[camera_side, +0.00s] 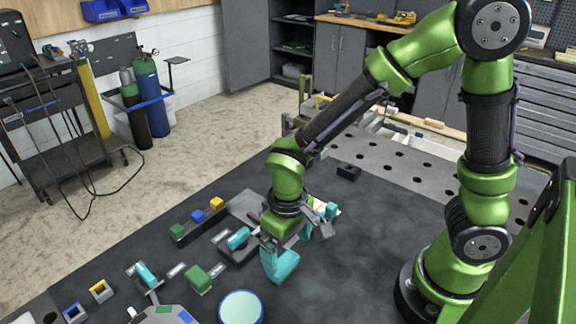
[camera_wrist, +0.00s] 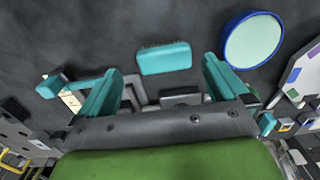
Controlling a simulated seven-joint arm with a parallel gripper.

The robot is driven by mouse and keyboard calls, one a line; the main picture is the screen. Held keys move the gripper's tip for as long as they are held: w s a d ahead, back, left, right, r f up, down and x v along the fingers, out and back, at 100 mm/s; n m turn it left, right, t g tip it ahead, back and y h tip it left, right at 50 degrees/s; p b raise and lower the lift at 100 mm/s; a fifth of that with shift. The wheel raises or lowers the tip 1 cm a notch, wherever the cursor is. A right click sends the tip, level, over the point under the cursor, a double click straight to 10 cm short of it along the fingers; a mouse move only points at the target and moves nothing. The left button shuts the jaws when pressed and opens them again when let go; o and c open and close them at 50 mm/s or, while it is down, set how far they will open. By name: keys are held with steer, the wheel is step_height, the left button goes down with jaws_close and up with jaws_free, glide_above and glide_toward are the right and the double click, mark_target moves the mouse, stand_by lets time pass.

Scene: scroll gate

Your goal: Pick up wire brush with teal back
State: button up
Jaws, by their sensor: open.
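The wire brush with the teal back (camera_wrist: 164,59) lies on the dark mat in the wrist view, with a thin rough fringe along its far edge. My gripper (camera_wrist: 161,68) has two teal fingers, spread wide. The brush is seen between and slightly beyond the fingertips, with dark gaps on both sides. No contact shows. In the side view my gripper (camera_side: 291,249) is low over the mat. A teal shape lies under it, where I cannot separate finger from brush.
A blue-rimmed round disc (camera_wrist: 252,40) lies close to the right finger. A green block (camera_side: 199,279), a row of coloured blocks (camera_side: 198,217) and a teal-topped piece (camera_side: 238,239) are left of my gripper. A perforated metal table (camera_side: 400,160) stands behind.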

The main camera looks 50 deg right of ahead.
mark_target(283, 262)
steer(key=f, duration=0.5)
steer(key=shift+w+a+f, duration=0.25)
steer(key=shift+w+f, duration=0.05)
steer(key=shift+w, duration=0.05)
steer(key=shift+c, duration=0.2)
steer(key=c, duration=0.9)
steer(key=shift+o, duration=0.2)
steer(key=shift+r, duration=5.1)
